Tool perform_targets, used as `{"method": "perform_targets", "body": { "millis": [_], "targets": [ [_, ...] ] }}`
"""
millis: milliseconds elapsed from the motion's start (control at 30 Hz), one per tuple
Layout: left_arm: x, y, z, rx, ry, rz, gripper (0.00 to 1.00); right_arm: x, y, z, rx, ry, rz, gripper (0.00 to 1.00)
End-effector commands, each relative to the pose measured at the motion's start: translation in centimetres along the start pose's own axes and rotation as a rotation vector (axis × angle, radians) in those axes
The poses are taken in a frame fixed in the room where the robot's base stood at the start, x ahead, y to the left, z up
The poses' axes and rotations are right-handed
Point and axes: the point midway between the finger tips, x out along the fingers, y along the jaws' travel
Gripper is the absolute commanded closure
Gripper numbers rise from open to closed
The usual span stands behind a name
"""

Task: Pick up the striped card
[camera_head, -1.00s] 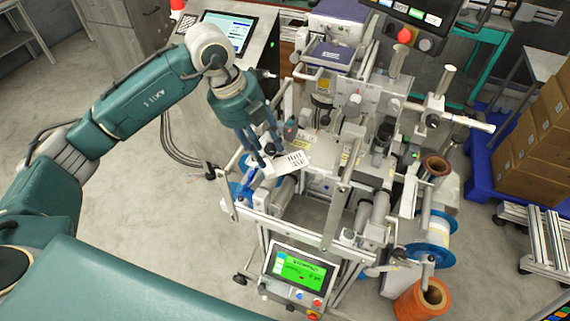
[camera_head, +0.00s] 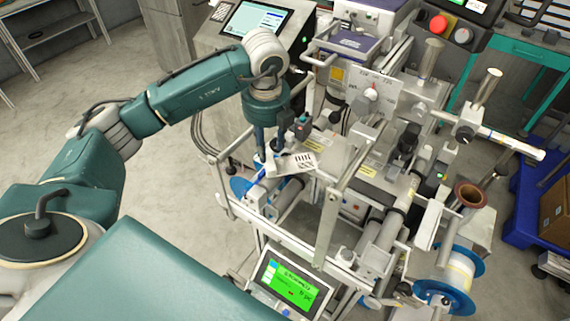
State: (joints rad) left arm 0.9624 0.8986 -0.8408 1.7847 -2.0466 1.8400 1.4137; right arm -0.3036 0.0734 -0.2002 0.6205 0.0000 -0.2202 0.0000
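A white card with black bars (camera_head: 300,161) shows at the fingers of my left gripper (camera_head: 271,152), over the left part of the machine. The card is tilted in the picture, and its left end is close to the fingertips. The gripper points down, its fingers seem a little apart, and I cannot tell whether they grip the card. I also cannot tell whether the card rests on the machine or is clear of it. My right gripper is not in view.
The machine's metal frame, rollers and posts crowd the space around the card. A screen with a green display (camera_head: 292,285) stands in front. A blue-flanged reel (camera_head: 455,278) and a brown roll (camera_head: 470,194) are at the right. Floor is open at the left.

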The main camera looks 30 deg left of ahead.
Motion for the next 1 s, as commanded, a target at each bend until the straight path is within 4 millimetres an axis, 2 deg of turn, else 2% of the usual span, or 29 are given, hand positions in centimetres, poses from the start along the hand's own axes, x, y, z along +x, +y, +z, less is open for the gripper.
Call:
{"method": "perform_targets", "body": {
  "millis": [100, 267, 433, 600, 867, 1000],
  "targets": [
    [1.4, 0.1, 0.0, -0.001, 0.002, 0.002, 0.62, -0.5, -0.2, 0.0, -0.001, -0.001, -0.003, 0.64],
    [2.4, 0.1, -0.1, 0.0, 0.002, 0.002, 0.62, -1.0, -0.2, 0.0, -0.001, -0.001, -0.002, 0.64],
    [4.7, 0.2, -0.2, 0.0, 0.003, 0.003, 0.62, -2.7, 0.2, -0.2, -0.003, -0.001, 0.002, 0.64],
    [6.8, 0.1, -0.2, 0.0, 0.001, 0.001, 0.62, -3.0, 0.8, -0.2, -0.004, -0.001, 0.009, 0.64],
    [7.2, 0.1, -0.2, 0.001, 0.0, -0.001, 0.62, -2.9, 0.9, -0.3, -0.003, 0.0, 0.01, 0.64],
    [7.2, 0.1, -0.2, 0.001, 0.0, -0.001, 0.9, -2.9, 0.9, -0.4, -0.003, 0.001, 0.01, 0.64]
  ]
}}
